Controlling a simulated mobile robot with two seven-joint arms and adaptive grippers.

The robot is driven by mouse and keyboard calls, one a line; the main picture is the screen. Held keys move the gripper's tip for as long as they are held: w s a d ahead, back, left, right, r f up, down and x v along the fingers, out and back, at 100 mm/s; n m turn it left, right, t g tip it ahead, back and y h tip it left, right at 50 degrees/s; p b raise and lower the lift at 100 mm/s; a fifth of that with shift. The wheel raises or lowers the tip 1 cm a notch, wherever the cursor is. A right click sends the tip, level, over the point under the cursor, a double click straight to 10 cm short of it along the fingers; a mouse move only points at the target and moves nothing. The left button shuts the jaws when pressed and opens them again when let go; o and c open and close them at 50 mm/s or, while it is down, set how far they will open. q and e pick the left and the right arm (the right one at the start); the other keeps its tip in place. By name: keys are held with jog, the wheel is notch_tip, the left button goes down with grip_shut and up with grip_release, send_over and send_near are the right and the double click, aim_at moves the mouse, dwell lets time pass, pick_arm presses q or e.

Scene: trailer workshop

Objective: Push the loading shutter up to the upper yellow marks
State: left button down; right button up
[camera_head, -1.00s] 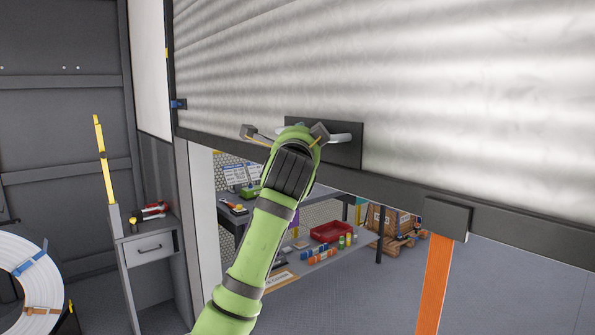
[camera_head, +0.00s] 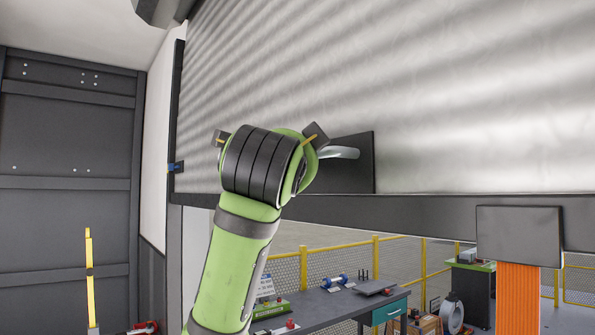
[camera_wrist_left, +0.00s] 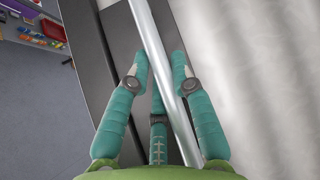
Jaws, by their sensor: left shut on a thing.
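The loading shutter (camera_head: 430,90) is a ribbed silver-grey sheet with a dark bottom rail (camera_head: 420,210). A metal bar handle (camera_head: 345,153) on a dark plate (camera_head: 355,175) sits just above that rail. My left gripper (camera_head: 268,140) is at the handle, its fingertips largely hidden behind the wrist in the head view. In the left wrist view its teal fingers (camera_wrist_left: 160,65) are shut on the handle bar (camera_wrist_left: 165,65), which runs between them. A blue marker (camera_head: 172,167) shows at the shutter's left edge. I cannot make out the upper yellow marks. My right gripper is not in view.
An orange strap (camera_head: 518,290) hangs from a dark block (camera_head: 518,235) on the rail. Under the shutter are a workbench (camera_head: 335,305) and a yellow-framed fence (camera_head: 375,262). A dark panelled wall (camera_head: 70,150) and a yellow post (camera_head: 89,275) stand at left.

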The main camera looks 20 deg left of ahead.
pick_arm(q)
jog(key=shift+a+r, duration=0.1)
jog(key=shift+r, duration=0.05)
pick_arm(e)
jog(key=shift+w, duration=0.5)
pick_arm(q)
jog(key=c, duration=1)
grip_release()
jog(key=shift+c, duration=0.2)
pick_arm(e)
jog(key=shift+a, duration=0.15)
pick_arm(q)
jog(key=s+d+f, duration=0.1)
jog(key=s, duration=1)
jog(key=shift+s+d+f, duration=0.3)
jog(key=shift+s+f, duration=0.05)
jog(key=shift+f, duration=0.05)
